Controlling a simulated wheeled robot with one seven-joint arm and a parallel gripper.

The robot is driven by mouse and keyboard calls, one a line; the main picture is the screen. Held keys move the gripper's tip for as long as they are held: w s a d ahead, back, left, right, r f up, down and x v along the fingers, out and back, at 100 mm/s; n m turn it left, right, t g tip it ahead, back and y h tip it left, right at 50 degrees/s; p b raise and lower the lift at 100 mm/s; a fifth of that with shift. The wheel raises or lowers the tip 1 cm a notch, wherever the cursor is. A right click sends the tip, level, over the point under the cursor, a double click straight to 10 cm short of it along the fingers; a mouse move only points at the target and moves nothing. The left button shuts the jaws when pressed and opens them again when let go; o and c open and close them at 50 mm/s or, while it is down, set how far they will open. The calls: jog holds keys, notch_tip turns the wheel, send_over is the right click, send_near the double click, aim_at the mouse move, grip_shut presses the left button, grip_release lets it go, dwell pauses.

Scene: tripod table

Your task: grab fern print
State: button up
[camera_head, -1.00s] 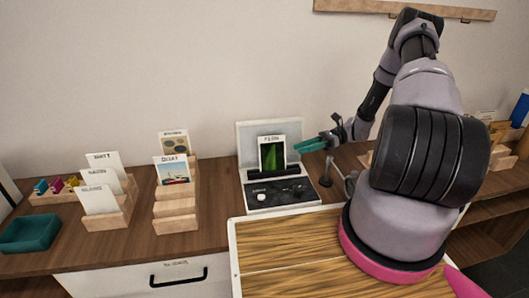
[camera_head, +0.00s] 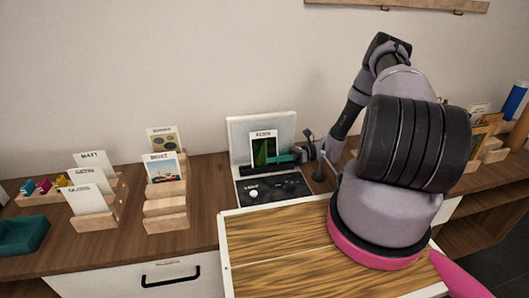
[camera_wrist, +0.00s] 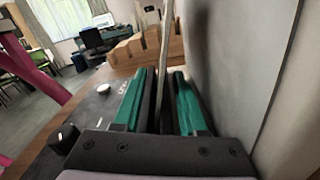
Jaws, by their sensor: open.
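The fern print (camera_head: 264,146) is a white-bordered card with a green leaf picture. It stands upright in the slot of a stand with a pale back panel (camera_head: 238,128) and a dark base with a white knob. My gripper (camera_head: 272,160) has its teal fingers across the card's lower part from the right. In the wrist view the card (camera_wrist: 164,55) shows edge-on as a thin upright strip between the open green fingers (camera_wrist: 160,85). Both fingers look apart from it. The card's lower edge is hidden.
Wooden racks with labelled cards (camera_head: 165,168) stand to the left, with a teal tray (camera_head: 22,236) at the far left. A wooden board (camera_head: 275,255) lies in front. The wall is close behind the stand. More card racks (camera_head: 490,145) are at the right.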

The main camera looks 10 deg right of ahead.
jog(key=shift+a, duration=0.15)
grip_shut()
jog(key=shift+r, duration=0.15)
